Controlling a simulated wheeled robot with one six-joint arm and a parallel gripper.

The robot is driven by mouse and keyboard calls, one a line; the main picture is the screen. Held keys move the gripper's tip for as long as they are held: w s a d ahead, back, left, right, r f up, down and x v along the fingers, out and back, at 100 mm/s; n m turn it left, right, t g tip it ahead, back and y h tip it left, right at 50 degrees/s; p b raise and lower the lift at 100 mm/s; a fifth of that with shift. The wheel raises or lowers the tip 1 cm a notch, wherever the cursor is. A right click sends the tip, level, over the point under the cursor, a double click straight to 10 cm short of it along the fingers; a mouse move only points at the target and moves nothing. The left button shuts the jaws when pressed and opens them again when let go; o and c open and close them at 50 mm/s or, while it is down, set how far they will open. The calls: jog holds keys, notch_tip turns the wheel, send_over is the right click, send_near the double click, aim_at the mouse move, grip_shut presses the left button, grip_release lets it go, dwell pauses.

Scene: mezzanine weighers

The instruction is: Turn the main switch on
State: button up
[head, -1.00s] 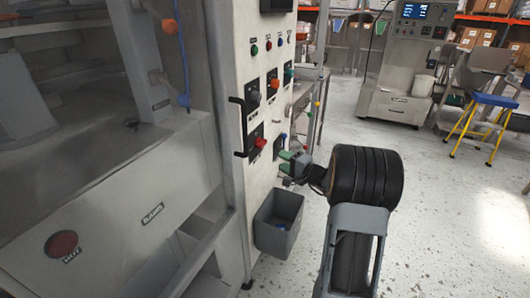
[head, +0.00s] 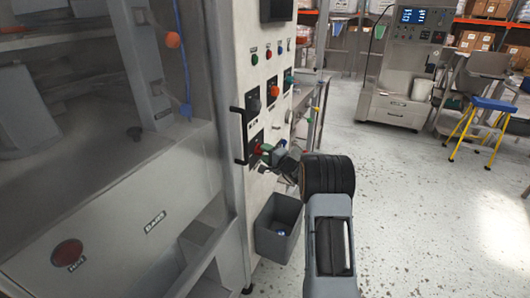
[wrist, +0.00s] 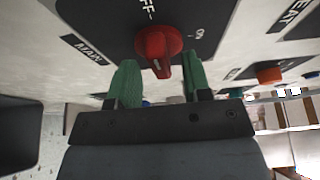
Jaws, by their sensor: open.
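The main switch is a red rotary knob (wrist: 157,42) on a dark plate marked OFF and ON, with a MAIN label beside it in the wrist view. Its grip bar points toward my gripper in that view, and I cannot tell which mark it is set to. In the head view the red knob (head: 257,148) is low on the panel, partly hidden by my gripper (head: 271,153). In the wrist view my gripper (wrist: 159,82) is open, with one green finger on either side of the knob's near end. I see no clear contact.
The pale control panel (head: 232,60) carries other knobs, buttons and a dark handle (head: 238,135) left of the switch. A grey bin (head: 277,228) hangs below. An orange-red knob (wrist: 270,75) shows at right in the wrist view. Open floor lies to the right.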

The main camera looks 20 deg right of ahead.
jog(key=shift+w+a, duration=0.15)
jog(key=shift+w, duration=0.15)
grip_shut()
dwell(0.4)
